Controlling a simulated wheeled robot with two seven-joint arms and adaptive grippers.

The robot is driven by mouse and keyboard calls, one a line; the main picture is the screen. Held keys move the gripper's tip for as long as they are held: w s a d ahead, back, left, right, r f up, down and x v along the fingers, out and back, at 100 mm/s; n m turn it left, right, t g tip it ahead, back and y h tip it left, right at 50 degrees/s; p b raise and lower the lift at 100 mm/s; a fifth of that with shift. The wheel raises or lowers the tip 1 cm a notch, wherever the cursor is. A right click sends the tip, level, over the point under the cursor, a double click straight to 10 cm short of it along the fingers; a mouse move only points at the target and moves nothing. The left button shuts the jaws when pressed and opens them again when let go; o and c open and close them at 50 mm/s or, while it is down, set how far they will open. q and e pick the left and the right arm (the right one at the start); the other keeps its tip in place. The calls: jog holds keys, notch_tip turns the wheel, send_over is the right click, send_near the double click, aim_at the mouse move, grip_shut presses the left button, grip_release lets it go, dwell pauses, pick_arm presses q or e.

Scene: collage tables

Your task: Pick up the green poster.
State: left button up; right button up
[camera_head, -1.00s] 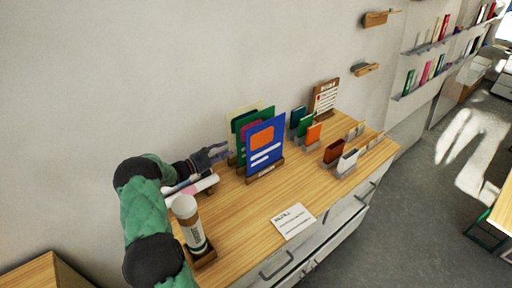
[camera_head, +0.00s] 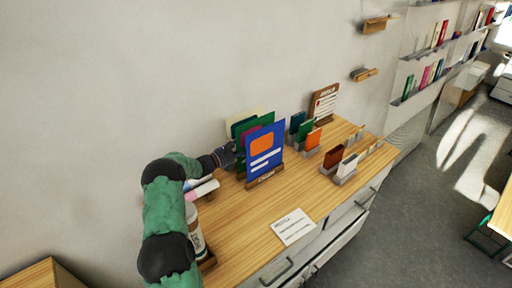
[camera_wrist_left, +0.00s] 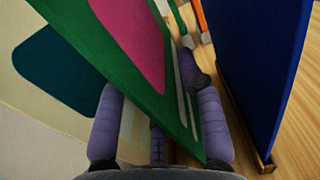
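The green poster (camera_head: 270,117) with a magenta shape stands in a wooden holder on the desk. It is between a cream poster (camera_head: 236,117) behind and a blue poster (camera_head: 279,139) in front, which hides much of it. My left gripper (camera_head: 229,154) is at the left edge of the posters. In the left wrist view the green poster (camera_wrist_left: 95,45) slants between the spread fingers of my left gripper (camera_wrist_left: 156,84). One finger is on the cream poster's side, another on the blue poster's (camera_wrist_left: 245,65) side. I see no clear grip. My right gripper is out of view.
A bottle-like cylinder (camera_head: 197,238) and rolled items (camera_head: 203,188) stand close to my left arm. Small coloured cards in grey holders (camera_head: 345,178) are to the right. A white sign (camera_head: 293,226) lies at the desk's front. The desk (camera_head: 240,225) between is clear.

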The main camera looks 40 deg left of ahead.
pick_arm(q)
grip_shut()
jog(key=shift+r, duration=0.1)
